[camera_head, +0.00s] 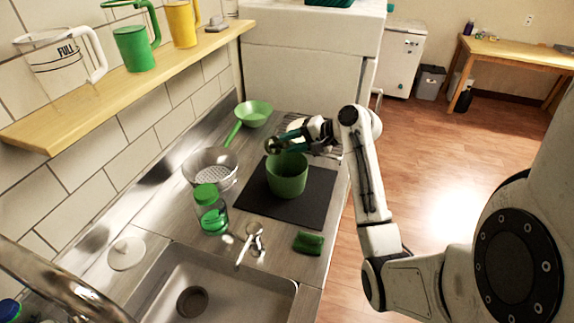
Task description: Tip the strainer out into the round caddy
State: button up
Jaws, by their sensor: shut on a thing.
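The green round caddy (287,180) stands upright on a dark mat (322,190) on the counter. My gripper (284,146) is just above the caddy's far rim. It is shut on a small, dark, rounded thing (272,146), which looks like the strainer. The thing's details are too small to make out, and I cannot tell whether it holds anything or touches the rim. The inside of the caddy is partly hidden.
A green sponge (308,242) and a light-coloured utensil (250,242) lie near the sink (225,285). A wooden shelf (130,85) overhangs at left.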

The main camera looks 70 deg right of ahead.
jog(key=shift+s+f+t+b, duration=0.45)
jog(key=shift+t+b, duration=0.45)
jog(key=shift+b, duration=1.7)
jog(key=shift+s+f+t+b, duration=0.3)
jog(key=shift+s+t+b, duration=0.6)
jog(key=shift+b, duration=0.1)
jog(key=shift+s+f+t+b, duration=0.35)
jog(key=shift+f+t+b, duration=0.3)
jog(key=shift+t+b, duration=1.15)
